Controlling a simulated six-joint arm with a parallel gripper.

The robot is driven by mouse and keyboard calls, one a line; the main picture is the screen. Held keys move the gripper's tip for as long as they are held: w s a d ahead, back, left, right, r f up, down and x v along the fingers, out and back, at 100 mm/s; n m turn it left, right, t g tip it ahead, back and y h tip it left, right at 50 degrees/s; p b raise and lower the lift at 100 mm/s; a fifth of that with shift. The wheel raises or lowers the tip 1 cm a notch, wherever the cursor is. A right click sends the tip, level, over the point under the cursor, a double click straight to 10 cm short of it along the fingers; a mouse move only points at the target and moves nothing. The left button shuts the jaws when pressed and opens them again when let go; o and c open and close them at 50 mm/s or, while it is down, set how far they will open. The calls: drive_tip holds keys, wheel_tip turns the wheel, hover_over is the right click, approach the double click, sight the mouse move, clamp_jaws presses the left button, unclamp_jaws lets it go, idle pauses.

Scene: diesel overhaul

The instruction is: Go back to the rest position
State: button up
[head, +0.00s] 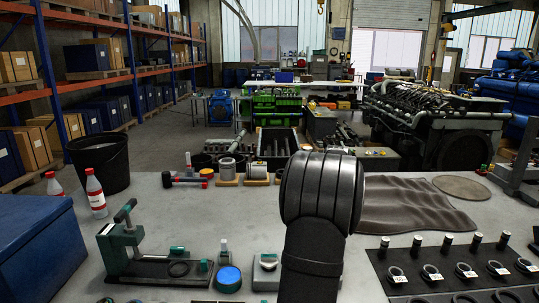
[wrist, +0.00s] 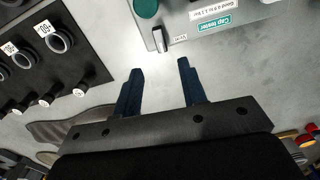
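My gripper (wrist: 160,68) shows in the wrist view with its two dark blue fingers apart and nothing between them. It is open above the grey tabletop. In the head view my dark arm stands in the middle of the picture, and my gripper cannot be made out there. In the wrist view a grey box labelled "Cap tester" (wrist: 240,22) lies beyond the fingertips to the right. A black tray (wrist: 95,52) with tagged rings lies to the left.
In the head view, the black tray (head: 410,290) is at front right and a brown cloth (head: 410,205) behind it. A green fixture (head: 150,265), blue box (head: 35,245), bottles (head: 95,192) and black bucket (head: 100,160) are left.

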drive_tip(key=shift+f, duration=0.6)
drive_tip(key=shift+r, duration=1)
idle(0.6)
drive_tip(key=shift+f, duration=1)
idle(0.5)
